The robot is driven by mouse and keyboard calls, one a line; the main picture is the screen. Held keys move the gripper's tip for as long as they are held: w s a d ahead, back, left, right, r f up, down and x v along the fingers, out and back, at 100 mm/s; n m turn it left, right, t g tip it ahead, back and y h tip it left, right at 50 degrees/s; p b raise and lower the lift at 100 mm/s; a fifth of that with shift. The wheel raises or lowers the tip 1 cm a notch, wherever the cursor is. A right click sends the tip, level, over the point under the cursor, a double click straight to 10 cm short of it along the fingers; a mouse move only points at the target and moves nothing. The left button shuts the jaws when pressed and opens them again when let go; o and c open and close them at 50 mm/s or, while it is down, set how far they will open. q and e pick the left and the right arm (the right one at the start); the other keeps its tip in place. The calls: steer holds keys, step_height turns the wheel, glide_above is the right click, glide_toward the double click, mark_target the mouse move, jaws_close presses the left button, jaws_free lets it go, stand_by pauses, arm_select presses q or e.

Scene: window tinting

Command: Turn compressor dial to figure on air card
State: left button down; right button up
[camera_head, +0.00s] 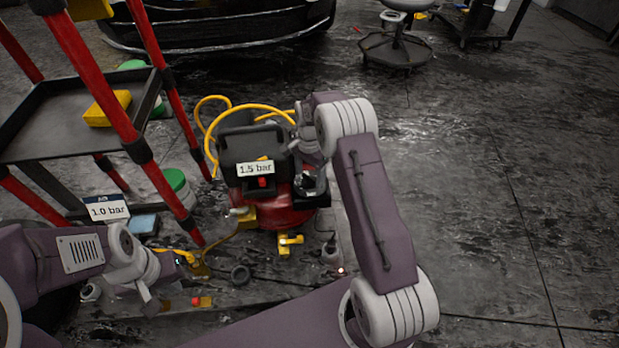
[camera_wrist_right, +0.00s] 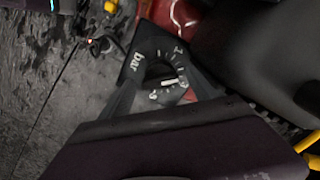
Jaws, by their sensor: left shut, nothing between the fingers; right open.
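The air card (camera_head: 107,208) reads "1.0 bar" and is at the left, by the lower part of the red cart. The red and black compressor (camera_head: 252,150) stands on the floor in the middle, with a plate reading "1.5 bar". Its dial (camera_head: 308,184) is on a black panel at its right side. In the right wrist view the dial (camera_wrist_right: 160,76) shows "bar", printed figures and a white mark; the exact setting is hard to read. My right gripper (camera_wrist_right: 158,92) is open, its fingers close to the dial; contact is unclear. My left gripper (camera_head: 150,303) is shut and empty, low at the left.
A red-framed cart (camera_head: 78,122) with a black tray and yellow block stands at the left. A yellow hose (camera_head: 208,118) loops over the compressor.

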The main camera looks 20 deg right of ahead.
steer(key=shift+r, duration=0.1)
steer(key=c, duration=1.4)
steer(key=shift+r+p, duration=0.15)
steer(key=shift+p, duration=0.35)
steer(key=n+p, duration=0.3)
steer(key=p, duration=0.2)
steer(key=shift+r+n, duration=0.1)
steer(key=shift+n, duration=0.3)
steer(key=shift+n+p, duration=1)
steer(key=shift+p, duration=0.05)
steer(key=shift+f+n+p, duration=0.25)
steer(key=shift+n+p, duration=0.45)
steer(key=shift+n, duration=0.3)
